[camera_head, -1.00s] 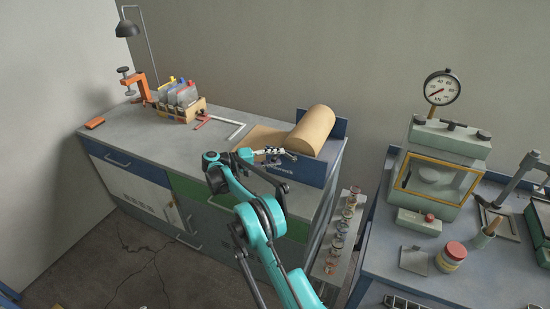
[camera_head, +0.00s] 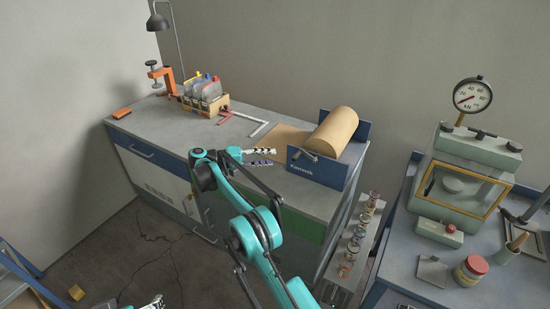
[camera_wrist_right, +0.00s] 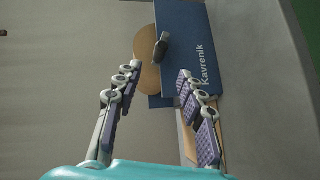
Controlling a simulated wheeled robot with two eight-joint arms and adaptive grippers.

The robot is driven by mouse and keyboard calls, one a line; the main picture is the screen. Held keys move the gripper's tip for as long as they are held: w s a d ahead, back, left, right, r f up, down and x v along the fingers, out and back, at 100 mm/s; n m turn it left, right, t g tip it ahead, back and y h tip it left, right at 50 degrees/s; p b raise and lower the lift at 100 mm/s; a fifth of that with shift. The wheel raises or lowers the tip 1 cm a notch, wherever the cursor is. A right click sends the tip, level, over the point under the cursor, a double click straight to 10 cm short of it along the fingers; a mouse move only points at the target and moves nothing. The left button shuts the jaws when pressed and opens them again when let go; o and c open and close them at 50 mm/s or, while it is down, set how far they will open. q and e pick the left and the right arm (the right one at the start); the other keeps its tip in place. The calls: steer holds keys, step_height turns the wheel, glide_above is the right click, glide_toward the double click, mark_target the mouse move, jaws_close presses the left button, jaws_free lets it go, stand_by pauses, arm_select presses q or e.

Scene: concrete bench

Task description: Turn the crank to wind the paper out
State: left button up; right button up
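The blue paper dispenser (camera_head: 318,172), marked "Kavrenik", stands at the right end of the grey bench. It holds a brown paper roll (camera_head: 334,130). A flat brown sheet (camera_head: 282,138) lies left of the roll. A small dark crank (camera_head: 306,155) sticks out from the dispenser's front panel. My right gripper (camera_head: 260,157) is open and empty, left of the crank and apart from it. In the right wrist view, the crank (camera_wrist_right: 161,48) shows ahead, between the lines of the spread fingers. Only a tip of my left gripper (camera_head: 154,302) shows at the bottom edge.
A shelf of jars (camera_head: 358,235) stands right of the bench. The bench front near the gripper is clear.

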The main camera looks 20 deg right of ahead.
steer(key=shift+c, duration=0.3)
steer(key=c, duration=0.5)
steer(key=shift+w+d+r+t, duration=0.15)
steer(key=shift+d+r+t, duration=0.1)
steer(key=shift+t, duration=0.05)
jaws_close()
steer(key=s+d+r+m+t+y+p, duration=0.4)
steer(key=s+r+m+t, duration=0.3)
steer(key=s+m+t, duration=0.3)
steer(key=t+b, duration=0.1)
steer(key=b, duration=0.2)
glide_above(297, 156)
steer(key=s, duration=0.1)
step_height(297, 156, down, 3)
steer(key=shift+w+d+f+n+b, duration=0.1)
steer(key=shift+w+f+n+b, duration=0.1)
steer(key=shift+f, duration=0.35)
steer(key=shift+w+d+f+n+b, duration=0.1)
steer(key=shift+w+f+n+b, duration=0.1)
steer(key=shift+f, duration=0.35)
steer(key=shift+a+f, duration=0.15)
steer(key=shift+f, duration=0.55)
